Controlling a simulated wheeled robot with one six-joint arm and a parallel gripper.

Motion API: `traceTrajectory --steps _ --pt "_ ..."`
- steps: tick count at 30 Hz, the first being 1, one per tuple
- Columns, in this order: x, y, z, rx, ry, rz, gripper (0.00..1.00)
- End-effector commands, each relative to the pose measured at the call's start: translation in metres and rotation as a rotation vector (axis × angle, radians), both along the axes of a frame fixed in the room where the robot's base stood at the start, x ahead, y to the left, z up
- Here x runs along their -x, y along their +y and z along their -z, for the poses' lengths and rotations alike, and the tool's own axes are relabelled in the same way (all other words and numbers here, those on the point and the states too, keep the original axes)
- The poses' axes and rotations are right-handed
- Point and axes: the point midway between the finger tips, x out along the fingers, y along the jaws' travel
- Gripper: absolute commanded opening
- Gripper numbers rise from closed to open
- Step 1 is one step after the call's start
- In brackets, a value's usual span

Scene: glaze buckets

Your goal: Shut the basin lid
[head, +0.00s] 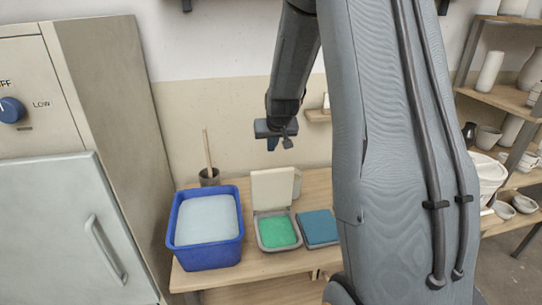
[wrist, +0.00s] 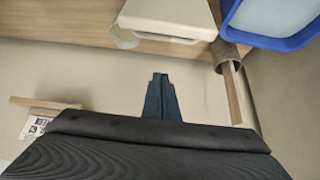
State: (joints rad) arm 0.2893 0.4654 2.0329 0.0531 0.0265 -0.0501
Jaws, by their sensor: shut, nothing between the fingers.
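A grey basin (head: 260,240) holding green glaze stands on the wooden table. Its cream lid (head: 272,188) stands raised, nearly upright, at the basin's back edge. In the wrist view the lid (wrist: 165,22) shows at the top, beyond my fingertips. My gripper (head: 285,145) is shut and empty, in the air above and behind the lid, close to the wall. The gripper's fingers (wrist: 160,80) also show together in the wrist view, apart from the lid.
A blue tub (head: 208,257) of pale liquid stands left of the basin. A pot (head: 209,179) with an upright stick is behind the tub. A flat blue-topped piece (head: 319,227) lies right of the basin. A pale round object (wrist: 124,38) sits behind the lid.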

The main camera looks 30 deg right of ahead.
Motion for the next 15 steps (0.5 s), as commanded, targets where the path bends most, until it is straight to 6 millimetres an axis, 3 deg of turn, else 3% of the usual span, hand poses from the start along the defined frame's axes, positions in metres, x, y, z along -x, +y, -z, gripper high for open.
traceTrajectory --steps 15 --pt "-0.035 -0.009 0.051 -0.001 0.002 -0.001 0.0"
